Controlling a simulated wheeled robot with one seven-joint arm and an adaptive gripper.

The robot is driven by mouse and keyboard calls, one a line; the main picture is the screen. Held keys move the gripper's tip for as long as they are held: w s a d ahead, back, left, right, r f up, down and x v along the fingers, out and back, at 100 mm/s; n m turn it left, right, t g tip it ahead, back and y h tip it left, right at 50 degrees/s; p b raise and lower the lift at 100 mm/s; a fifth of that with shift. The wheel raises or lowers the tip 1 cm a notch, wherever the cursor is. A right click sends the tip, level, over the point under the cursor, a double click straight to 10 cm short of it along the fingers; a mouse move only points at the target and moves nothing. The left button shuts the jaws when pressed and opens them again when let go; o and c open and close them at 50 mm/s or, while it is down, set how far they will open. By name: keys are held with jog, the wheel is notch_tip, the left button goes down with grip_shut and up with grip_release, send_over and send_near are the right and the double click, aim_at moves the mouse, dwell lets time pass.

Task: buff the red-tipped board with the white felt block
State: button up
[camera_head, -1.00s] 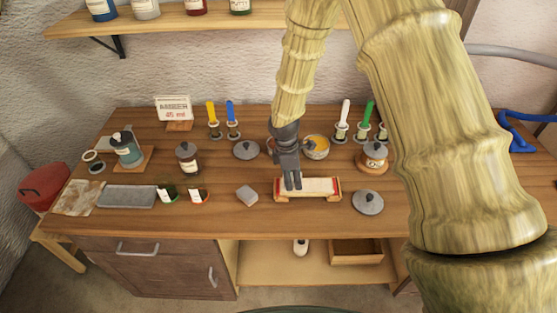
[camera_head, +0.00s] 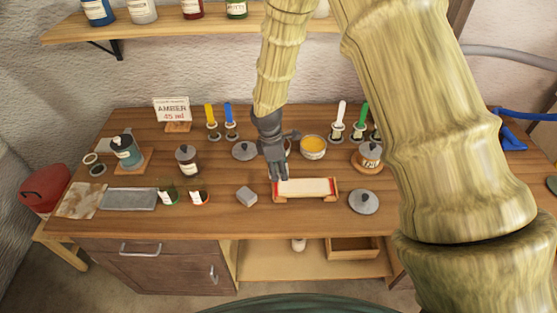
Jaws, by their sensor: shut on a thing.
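The red-tipped board (camera_head: 308,187) is a pale, short board lying on a low wooden rest near the front middle of the bench, with red at its left end. My gripper (camera_head: 279,177) points down over the board's left end. Its fingers are closed on what I take to be the white felt block, which is mostly hidden by the fingers and blends with the pale board. I cannot tell whether the block touches the board.
Jars, brushes and a grey tray (camera_head: 130,199) fill the left and back. My arm covers the right side.

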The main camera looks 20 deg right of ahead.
jog(key=shift+s+r+p, duration=0.1)
jog(key=shift+r+p, duration=0.5)
jog(key=shift+r, duration=0.65)
jog(key=shift+f, duration=0.15)
